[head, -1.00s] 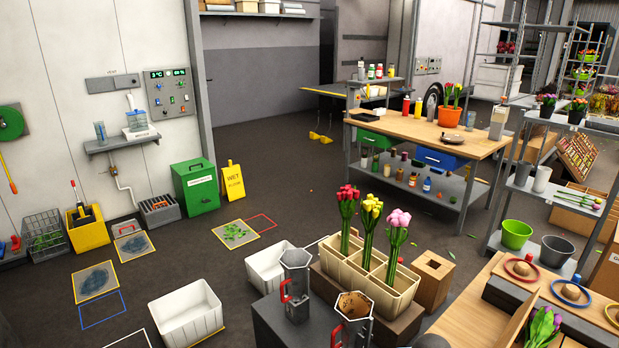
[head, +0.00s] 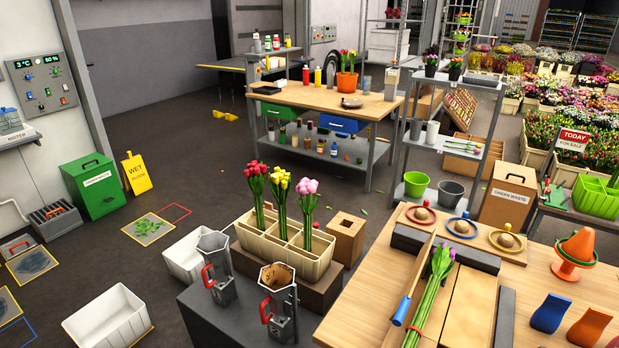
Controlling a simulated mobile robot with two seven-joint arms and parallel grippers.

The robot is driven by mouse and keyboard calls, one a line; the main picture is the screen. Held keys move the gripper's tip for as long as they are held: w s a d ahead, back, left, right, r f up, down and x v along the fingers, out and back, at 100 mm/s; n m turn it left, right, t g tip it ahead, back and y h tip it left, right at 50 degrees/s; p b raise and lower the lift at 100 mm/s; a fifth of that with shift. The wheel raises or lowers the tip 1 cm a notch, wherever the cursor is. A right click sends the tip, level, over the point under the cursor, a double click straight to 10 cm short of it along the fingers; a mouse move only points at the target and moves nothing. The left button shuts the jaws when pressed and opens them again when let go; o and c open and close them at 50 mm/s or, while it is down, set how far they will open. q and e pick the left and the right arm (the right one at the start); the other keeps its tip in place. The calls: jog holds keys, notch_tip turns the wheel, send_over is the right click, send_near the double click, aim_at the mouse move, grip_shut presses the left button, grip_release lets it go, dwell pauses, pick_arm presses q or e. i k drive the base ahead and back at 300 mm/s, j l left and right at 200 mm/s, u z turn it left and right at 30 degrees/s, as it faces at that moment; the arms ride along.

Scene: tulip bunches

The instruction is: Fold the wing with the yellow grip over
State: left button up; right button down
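No wing with a yellow grip shows in the head view. A wooden board at the table's near side (head: 470,305) lies partly in view, cut off by the bottom edge. Beside its left part, a long piece with a blue grip (head: 402,311) stands at a slant; I cannot tell if it is a wing. A bunch of purple tulips (head: 437,280) lies along the board, its stems toward me. Neither of my grippers is in view.
Dark blocks (head: 474,256) lie behind the board. Rings in red, blue and yellow (head: 499,240) hold twine balls. An orange cone (head: 577,250) and blue and orange holders (head: 550,313) stand right. A tulip crate (head: 285,249) and metal jugs (head: 280,305) stand left.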

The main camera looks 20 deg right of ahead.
aim_at(468, 324)
jog(key=k+l+z, duration=0.1)
jog(key=l+z, duration=0.25)
jog(key=l, duration=0.35)
jog(key=l+z, duration=0.3)
jog(key=l, duration=0.35)
